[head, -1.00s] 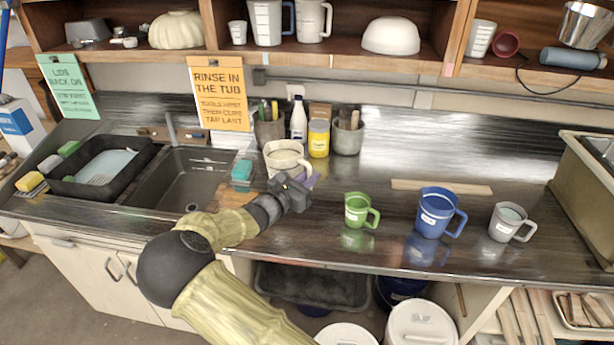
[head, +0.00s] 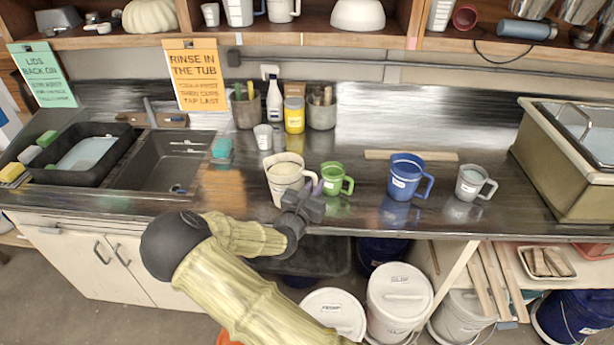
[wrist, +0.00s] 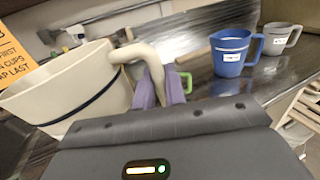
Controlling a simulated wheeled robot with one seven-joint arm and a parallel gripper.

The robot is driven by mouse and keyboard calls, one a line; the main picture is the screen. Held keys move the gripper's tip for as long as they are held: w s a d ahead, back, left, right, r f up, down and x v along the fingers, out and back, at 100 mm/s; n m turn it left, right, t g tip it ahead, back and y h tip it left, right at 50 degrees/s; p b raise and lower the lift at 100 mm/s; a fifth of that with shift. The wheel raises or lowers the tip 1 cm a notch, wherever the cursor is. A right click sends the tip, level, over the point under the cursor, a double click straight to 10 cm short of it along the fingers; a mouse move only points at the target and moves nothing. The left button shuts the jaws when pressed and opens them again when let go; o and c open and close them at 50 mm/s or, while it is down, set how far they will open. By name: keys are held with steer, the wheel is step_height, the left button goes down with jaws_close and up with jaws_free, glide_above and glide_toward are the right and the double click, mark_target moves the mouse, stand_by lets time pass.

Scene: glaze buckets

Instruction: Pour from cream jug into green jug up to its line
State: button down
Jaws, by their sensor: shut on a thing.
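The cream jug (head: 285,180), with a dark band and pale contents, is in front of the sink's right side. My gripper (head: 315,186) is shut on its handle, to the right of its body. In the wrist view the purple fingers (wrist: 160,90) clasp the handle of the cream jug (wrist: 70,85), which fills the left. The green jug (head: 335,180) stands upright on the counter, just right of my gripper. Only a sliver of the green jug (wrist: 186,80) shows behind the fingers. Its line and any contents are not readable. I cannot tell the cream jug's height above the counter.
A blue jug (head: 405,178) and a grey jug (head: 474,182) stand to the right on the counter (head: 450,215). A wooden strip (head: 410,155) lies behind them. A small white cup (head: 263,138), a yellow jar (head: 294,115) and tool pots stand at the back.

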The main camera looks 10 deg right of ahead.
steer(key=s+d+f+n+t+y+b, duration=0.1)
steer(key=s+f+n+y+b, duration=0.1)
steer(key=f, duration=0.6)
steer(key=s+d+f+n+y+b, duration=0.2)
steer(key=s+f+y+b, duration=0.1)
steer(key=f, duration=0.6)
steer(key=s+d+f+n+t+y+b, duration=0.1)
steer(key=s+f+n+y+b, duration=0.1)
steer(key=f, duration=0.6)
steer(key=s+y+b, duration=0.1)
steer(key=y+b, duration=0.1)
steer(key=b, duration=0.1)
steer(key=shift+s+d+f+t, duration=0.15)
steer(key=shift+d+f+t, duration=0.15)
steer(key=shift+a, duration=0.15)
